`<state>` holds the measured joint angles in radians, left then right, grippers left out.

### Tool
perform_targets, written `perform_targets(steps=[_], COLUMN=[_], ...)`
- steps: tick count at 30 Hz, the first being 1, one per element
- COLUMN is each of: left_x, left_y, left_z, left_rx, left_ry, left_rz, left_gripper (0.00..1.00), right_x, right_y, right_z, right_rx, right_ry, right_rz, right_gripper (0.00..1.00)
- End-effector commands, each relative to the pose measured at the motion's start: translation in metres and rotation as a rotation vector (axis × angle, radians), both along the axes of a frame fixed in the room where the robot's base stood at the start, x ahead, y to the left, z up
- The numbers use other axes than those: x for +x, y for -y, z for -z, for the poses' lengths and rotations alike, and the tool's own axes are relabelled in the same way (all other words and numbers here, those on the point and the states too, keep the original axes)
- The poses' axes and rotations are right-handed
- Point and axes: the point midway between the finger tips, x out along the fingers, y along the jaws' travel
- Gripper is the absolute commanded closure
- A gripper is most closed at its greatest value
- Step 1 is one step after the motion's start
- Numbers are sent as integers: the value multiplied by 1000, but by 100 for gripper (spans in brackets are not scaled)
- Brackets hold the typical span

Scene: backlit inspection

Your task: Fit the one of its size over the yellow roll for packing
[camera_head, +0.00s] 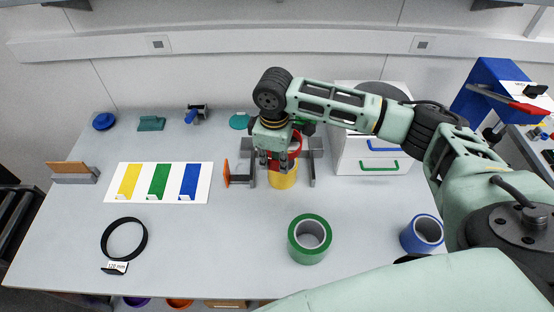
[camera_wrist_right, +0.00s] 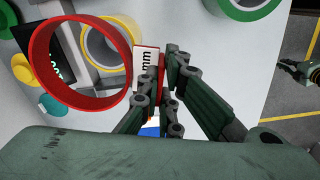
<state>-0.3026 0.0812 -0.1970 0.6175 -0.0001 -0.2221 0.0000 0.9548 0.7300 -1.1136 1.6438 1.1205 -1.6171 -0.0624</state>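The yellow roll (camera_head: 283,180) stands on the table below my right gripper (camera_head: 275,162); in the right wrist view its rim (camera_wrist_right: 93,48) shows partly behind a red ring (camera_wrist_right: 36,62). The right gripper's fingers (camera_wrist_right: 161,82) are closed at the red ring's white tag (camera_wrist_right: 146,66), ending in "mm"; its number is hidden. The red ring (camera_head: 297,143) is held above the roll, not around it; in the wrist view it overlaps the roll and is offset left. A black ring (camera_head: 104,243) with a "120 mm" tag (camera_head: 117,267) lies at front left.
A green roll (camera_head: 296,246) stands front centre and a blue roll (camera_head: 410,238) front right. Grey uprights (camera_head: 314,165) and an orange plate (camera_head: 228,172) flank the yellow roll. A striped card (camera_head: 145,193) lies left. A white drawer unit (camera_head: 349,158) stands behind right.

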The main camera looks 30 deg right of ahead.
Motion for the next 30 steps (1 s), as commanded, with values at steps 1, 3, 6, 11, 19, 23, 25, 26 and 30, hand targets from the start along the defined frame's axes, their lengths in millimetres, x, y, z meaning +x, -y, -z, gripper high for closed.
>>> perform_targets(steps=[1, 3, 6, 11, 19, 23, 25, 26, 30], left_x=[-2, -3, -2, 0, 4, 4, 5, 5, 5], left_y=[-2, -3, -3, -2, 3, 4, 4, 4, 4], left_z=[0, 0, -3, -3, 7, 11, 13, 13, 14], left_rx=[2, 4, 4, 3, -5, -6, -6, -6, -6], left_ry=[-2, -3, -3, 2, 8, 8, 9, 9, 9], left_rz=[0, 1, 1, 1, 3, 3, 3, 3, 4], left_gripper=[100, 100, 100, 100, 100, 100, 100, 100, 100], right_x=[0, 0, 0, 0, -1, 0, 0, 0, 0], right_y=[0, 0, 0, 1, 1, 0, 0, 0, 1], right_z=[0, 0, -2, 6, 35, 48, 53, 55, 58], right_rx=[0, 0, 0, -2, -1, 0, 0, 0, -1], right_ry=[0, 0, 0, -1, -2, 0, 0, 0, 1], right_rz=[1, 1, 1, 1, 2, 2, 1, 1, 1], right_gripper=[100, 100, 100, 100, 100, 100, 100, 100, 100])
